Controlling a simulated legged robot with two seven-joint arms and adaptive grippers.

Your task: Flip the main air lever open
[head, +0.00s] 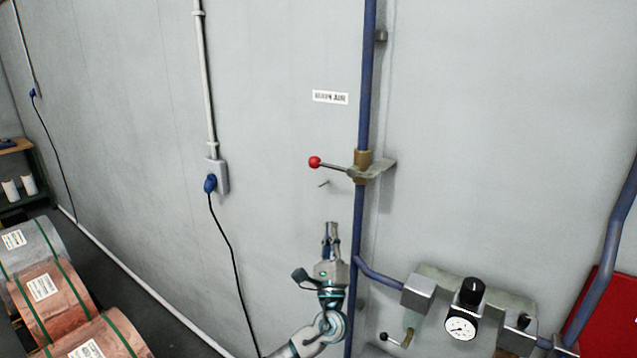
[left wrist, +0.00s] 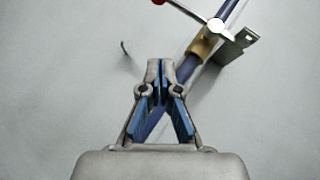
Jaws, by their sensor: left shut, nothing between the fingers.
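The main air lever (head: 332,166) is a thin metal rod with a red ball knob (head: 314,162) at its left end. It sticks out to the left, across the pipe, from a brass valve (head: 362,165) on the upright blue pipe (head: 367,90). My left gripper (head: 331,226) is shut and empty, pointing up, below the lever and just left of the pipe. In the left wrist view the gripper (left wrist: 160,64) is shut, with the valve (left wrist: 203,45) above and right of it and the knob partly cut off at the top edge. My right gripper is not in view.
A MAIN AIR label (head: 330,97) is on the wall above the lever. A small hook (head: 324,184) sticks out below the knob. A pressure gauge (head: 461,328) and regulator fittings are at the lower right. Copper rolls (head: 58,296) lie at the lower left.

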